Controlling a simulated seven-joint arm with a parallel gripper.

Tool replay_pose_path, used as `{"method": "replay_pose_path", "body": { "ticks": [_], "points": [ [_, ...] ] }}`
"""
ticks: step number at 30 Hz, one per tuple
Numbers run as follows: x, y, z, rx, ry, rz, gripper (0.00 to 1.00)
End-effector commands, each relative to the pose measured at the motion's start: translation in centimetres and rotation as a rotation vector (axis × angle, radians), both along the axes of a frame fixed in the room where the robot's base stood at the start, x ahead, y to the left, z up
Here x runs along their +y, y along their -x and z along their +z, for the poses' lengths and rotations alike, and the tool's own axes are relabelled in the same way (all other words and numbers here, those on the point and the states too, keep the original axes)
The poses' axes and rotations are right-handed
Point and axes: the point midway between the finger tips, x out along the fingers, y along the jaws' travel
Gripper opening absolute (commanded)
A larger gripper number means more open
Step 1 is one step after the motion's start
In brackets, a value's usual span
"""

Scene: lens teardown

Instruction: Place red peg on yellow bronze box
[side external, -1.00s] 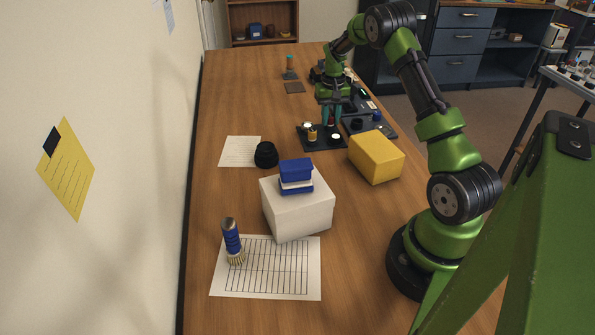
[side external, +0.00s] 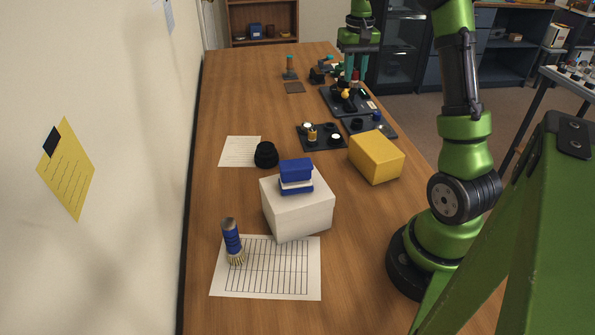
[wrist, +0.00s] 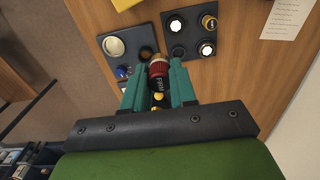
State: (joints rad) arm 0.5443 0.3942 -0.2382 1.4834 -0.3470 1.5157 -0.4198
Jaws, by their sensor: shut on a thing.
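The red peg (wrist: 158,69), a short cylinder with a red ring, shows between my fingertips in the wrist view. My gripper (wrist: 159,80) is shut on it. In the side view, my gripper (side external: 355,77) hangs over the far end of the table, and a small bit of the red peg (side external: 355,75) shows between the teal fingers. The fingers hide part of the peg. The yellow box (side external: 376,157) sits on the table nearer the camera, well apart from my gripper. Only an edge of the yellow box (wrist: 124,4) shows at the top of the wrist view.
A black tray with round parts (side external: 322,145) lies left of the yellow box, and another dark tray (side external: 347,107) lies beyond it. A white box (side external: 297,213) carries blue boxes (side external: 296,169). A black lens (side external: 266,155) stands nearby.

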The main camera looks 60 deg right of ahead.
Motion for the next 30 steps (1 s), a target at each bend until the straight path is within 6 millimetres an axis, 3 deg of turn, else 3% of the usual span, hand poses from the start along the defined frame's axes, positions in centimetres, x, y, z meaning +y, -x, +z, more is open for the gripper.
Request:
{"method": "replay_pose_path", "body": {
  "ticks": [1, 6, 12, 18, 30],
  "points": [
    [1.0, 1.9, 0.6, -0.004, -0.001, -0.002, 0.0],
    [3.8, 7.0, 0.4, -0.003, -0.001, 0.002, 0.0],
    [6.1, 10.5, -1.2, 0.0, -0.001, 0.017, 0.0],
    [6.7, 11.4, -3.6, 0.003, -0.004, 0.027, 0.0],
    [6.6, 11.4, -9.0, 0.004, -0.004, 0.029, 0.0]
  ]
}}
